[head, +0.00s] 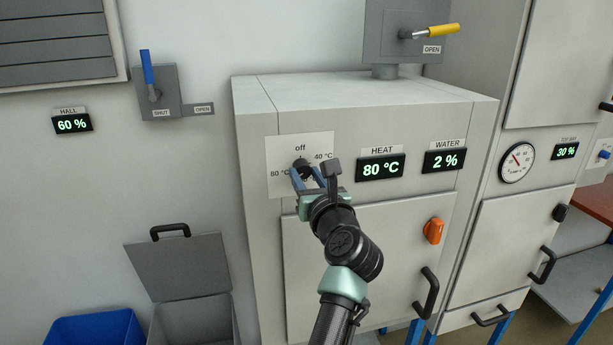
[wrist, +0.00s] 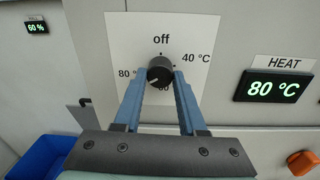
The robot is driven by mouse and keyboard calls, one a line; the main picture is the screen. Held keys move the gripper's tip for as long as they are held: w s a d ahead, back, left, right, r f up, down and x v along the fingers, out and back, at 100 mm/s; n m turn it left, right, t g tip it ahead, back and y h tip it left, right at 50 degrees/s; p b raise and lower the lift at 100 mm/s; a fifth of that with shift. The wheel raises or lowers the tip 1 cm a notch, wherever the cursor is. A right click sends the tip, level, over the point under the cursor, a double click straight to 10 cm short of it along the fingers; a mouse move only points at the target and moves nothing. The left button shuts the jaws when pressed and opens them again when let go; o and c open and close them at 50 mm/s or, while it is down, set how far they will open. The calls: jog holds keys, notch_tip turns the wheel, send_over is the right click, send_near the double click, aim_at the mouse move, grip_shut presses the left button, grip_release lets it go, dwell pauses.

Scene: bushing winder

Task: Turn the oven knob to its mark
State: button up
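The oven knob (wrist: 160,68) is a round black dial on a white plate (wrist: 120,30), on the front of the grey oven cabinet (head: 365,91). Around it are printed "off" above, 40 °C at right, 80 °C at left, and a partly hidden 60 below. Its white pointer line aims left and somewhat down, near the 80 side. My gripper (wrist: 160,75) has its blue fingers on either side of the knob, seemingly touching it. In the head view my gripper (head: 308,178) covers part of the knob (head: 301,165). The HEAT display (head: 381,168) reads 80 °C.
The WATER display (head: 444,161) reads 2 %. An orange knob (head: 433,231) and a black door handle (head: 426,292) stick out to the lower right. An open-lidded bin (head: 180,268) and a blue bin (head: 95,329) stand at lower left. A blue-handled lever (head: 148,75) is on the wall.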

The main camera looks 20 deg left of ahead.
grip_shut()
